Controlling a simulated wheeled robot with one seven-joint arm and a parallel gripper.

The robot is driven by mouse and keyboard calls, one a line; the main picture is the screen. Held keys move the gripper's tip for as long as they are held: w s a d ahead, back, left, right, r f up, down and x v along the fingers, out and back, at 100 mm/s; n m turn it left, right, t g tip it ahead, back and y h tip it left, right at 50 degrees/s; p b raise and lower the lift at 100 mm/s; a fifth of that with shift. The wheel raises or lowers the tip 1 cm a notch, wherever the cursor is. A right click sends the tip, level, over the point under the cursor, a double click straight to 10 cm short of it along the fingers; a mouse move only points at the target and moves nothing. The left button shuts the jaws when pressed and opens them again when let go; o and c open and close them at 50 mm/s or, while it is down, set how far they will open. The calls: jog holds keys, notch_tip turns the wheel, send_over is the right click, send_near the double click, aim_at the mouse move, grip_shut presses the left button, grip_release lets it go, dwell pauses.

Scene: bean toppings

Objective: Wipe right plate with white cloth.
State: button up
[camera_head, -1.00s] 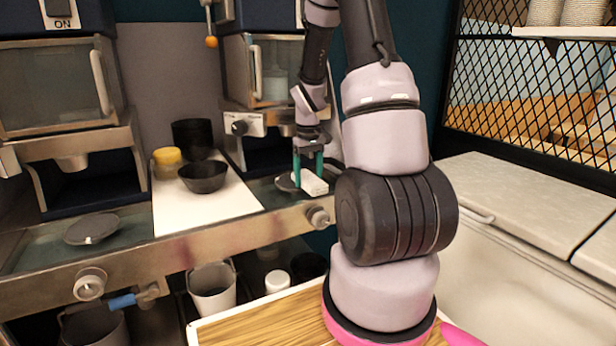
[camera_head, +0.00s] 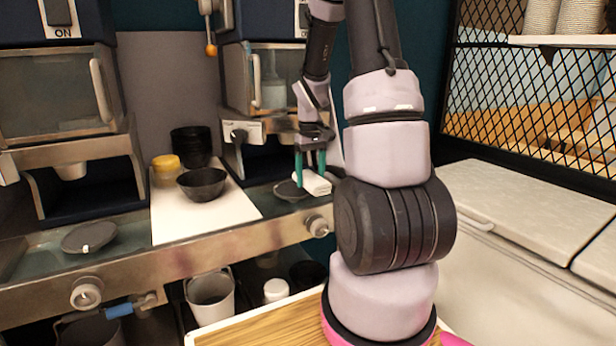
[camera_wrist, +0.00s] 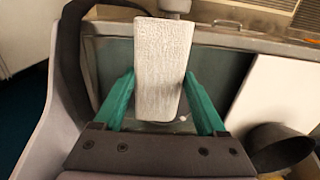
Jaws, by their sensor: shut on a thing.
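The white cloth (camera_head: 317,184) is a pale, block-shaped piece. My gripper (camera_head: 311,177) has teal fingers and is shut on it; the cloth (camera_wrist: 160,65) also shows between the fingers (camera_wrist: 162,108) in the wrist view. The right plate (camera_head: 288,190) is small, dark and round, on the metal counter under the right machine. The cloth is at its right side and partly covers it; I cannot tell whether they touch. The left plate (camera_head: 88,238) is a similar dark disc with a small pale spot, under the left machine.
A white board (camera_head: 180,222) between the machines holds a black bowl (camera_head: 202,184), a yellow-lidded jar (camera_head: 166,168) and stacked black bowls (camera_head: 192,146). A lever knob (camera_head: 318,226) sticks out below the right plate. A white bucket (camera_head: 210,296) stands below the counter.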

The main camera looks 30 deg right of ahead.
jog(key=shift+s+d+r, duration=0.1)
jog(key=shift+s+r, duration=0.15)
jog(key=shift+s, duration=0.9)
jog(key=shift+s+a+r, duration=0.1)
jog(key=shift+s+r, duration=0.2)
jog(key=shift+s, duration=0.9)
jog(key=shift+s+d+r, duration=0.1)
jog(key=shift+s+r, duration=0.15)
jog(key=shift+s, duration=0.9)
